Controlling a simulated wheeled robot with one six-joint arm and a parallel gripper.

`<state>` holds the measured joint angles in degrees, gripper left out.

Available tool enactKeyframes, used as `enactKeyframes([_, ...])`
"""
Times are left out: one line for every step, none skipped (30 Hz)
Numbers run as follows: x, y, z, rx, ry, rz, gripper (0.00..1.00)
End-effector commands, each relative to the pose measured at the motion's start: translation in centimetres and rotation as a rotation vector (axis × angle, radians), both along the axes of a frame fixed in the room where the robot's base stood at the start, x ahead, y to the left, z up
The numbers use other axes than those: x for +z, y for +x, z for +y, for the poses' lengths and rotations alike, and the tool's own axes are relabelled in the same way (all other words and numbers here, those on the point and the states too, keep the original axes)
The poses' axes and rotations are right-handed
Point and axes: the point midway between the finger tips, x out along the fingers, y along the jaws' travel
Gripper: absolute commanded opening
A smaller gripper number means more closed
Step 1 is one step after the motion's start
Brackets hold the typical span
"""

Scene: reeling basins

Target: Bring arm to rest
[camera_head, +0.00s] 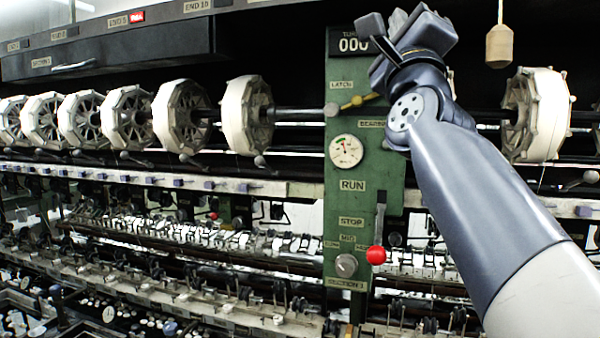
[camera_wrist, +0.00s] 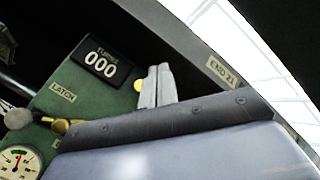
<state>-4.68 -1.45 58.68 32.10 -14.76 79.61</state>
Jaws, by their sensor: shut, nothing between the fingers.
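My gripper (camera_head: 400,18) is raised at the top of the head view, in front of the upper part of a green control panel (camera_head: 337,210). In the wrist view my gripper (camera_wrist: 159,70) shows two pale fingers side by side, shut and with nothing between them. The arm runs from the lower right up to it and covers the panel's upper right side. The panel carries a counter (camera_wrist: 100,64) reading 000, a brass latch lever (camera_head: 352,105), a round gauge (camera_head: 346,151) and a lever with a red knob (camera_head: 376,255).
White reels (camera_head: 247,115) line the machine left of the panel, and another reel (camera_head: 537,115) stands right of the arm. A wooden pull (camera_head: 499,46) hangs on a cord right of the gripper. Rows of small guides and basins (camera_head: 60,310) lie below.

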Motion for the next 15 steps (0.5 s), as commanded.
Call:
enactKeyframes([0.1, -0.6, 0.3, 0.002, 0.000, 0.001, 0.00])
enactKeyframes([0.0, -1.0, 0.3, 0.003, 0.000, 0.001, 0.00])
enactKeyframes([0.0, -1.4, 0.5, 0.003, 0.000, 0.002, 0.00])
enactKeyframes([0.0, -1.7, 0.6, 0.003, 0.000, 0.002, 0.00])
enactKeyframes([0.0, -2.0, 0.7, 0.003, 0.000, 0.001, 0.00])
enactKeyframes([-0.1, -2.2, 0.8, 0.001, 0.000, 0.002, 0.00])
enactKeyframes([-0.1, -2.4, 0.8, 0.001, 0.000, 0.002, 0.00])
enactKeyframes([-0.1, -2.6, 0.9, 0.001, 0.000, 0.002, 0.00])
enactKeyframes([-0.1, -2.8, 0.9, 0.000, 0.000, 0.002, 0.00])
enactKeyframes([-0.1, -2.9, 1.0, 0.001, 0.001, 0.002, 0.00])
enactKeyframes([-0.1, -2.9, 1.0, 0.001, 0.001, 0.002, 0.00])
enactKeyframes([-0.2, -3.0, 1.0, 0.000, 0.000, 0.003, 0.00])
enactKeyframes([-0.2, -3.0, 1.0, 0.000, 0.000, 0.003, 0.00])
enactKeyframes([-0.2, -3.0, 1.0, 0.000, 0.000, 0.003, 0.00])
enactKeyframes([-0.2, -3.0, 1.0, 0.000, 0.000, 0.003, 0.00])
